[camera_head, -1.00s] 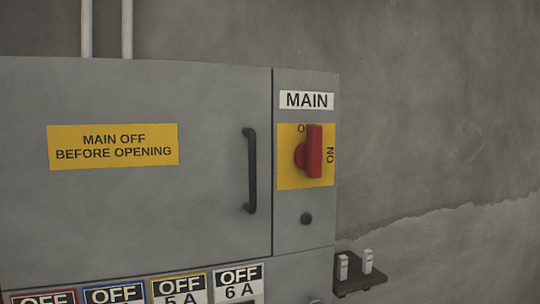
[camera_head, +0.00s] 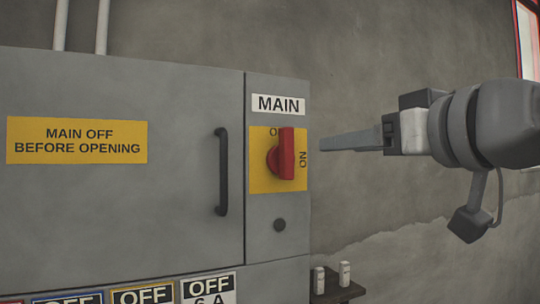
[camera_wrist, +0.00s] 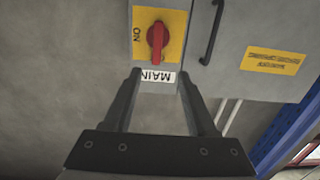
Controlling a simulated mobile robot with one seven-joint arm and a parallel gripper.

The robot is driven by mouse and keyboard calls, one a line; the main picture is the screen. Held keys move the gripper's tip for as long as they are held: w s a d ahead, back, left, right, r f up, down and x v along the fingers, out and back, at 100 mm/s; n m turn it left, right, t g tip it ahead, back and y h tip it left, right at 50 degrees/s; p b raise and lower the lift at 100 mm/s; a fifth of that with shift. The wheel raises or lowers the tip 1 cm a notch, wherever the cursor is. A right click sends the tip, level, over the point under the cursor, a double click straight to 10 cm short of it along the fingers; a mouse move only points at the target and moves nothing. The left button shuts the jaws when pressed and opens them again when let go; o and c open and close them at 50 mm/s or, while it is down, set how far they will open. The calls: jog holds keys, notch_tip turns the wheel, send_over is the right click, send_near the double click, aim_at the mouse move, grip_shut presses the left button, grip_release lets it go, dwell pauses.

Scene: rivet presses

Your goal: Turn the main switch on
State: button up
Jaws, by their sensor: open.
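The main switch is a red handle (camera_head: 286,155) on a yellow plate (camera_head: 260,178), under a "MAIN" label (camera_head: 278,104) on the grey cabinet. The handle stands vertical, with the "O" mark at its top and "ON" at its right side. In the wrist view, the scene is upside down and the red handle (camera_wrist: 157,40) lies beyond the fingertips. My gripper (camera_head: 324,142) is open and empty, pointing left toward the switch from its right and apart from it. Its two spread fingers (camera_wrist: 159,74) frame the label in the wrist view.
A black door handle (camera_head: 221,171) stands out left of the switch. A dark round knob (camera_head: 279,225) is below the plate. A small shelf (camera_head: 338,292) with two white pieces sits at the lower right.

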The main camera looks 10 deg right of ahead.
jog(key=r, duration=0.1)
jog(key=p, duration=0.2)
send_near(290, 140)
jog(key=shift+t, duration=0.3)
jog(key=x, duration=0.9)
jog(key=shift+w+f, duration=0.2)
jog(key=shift+f, duration=0.05)
grip_shut()
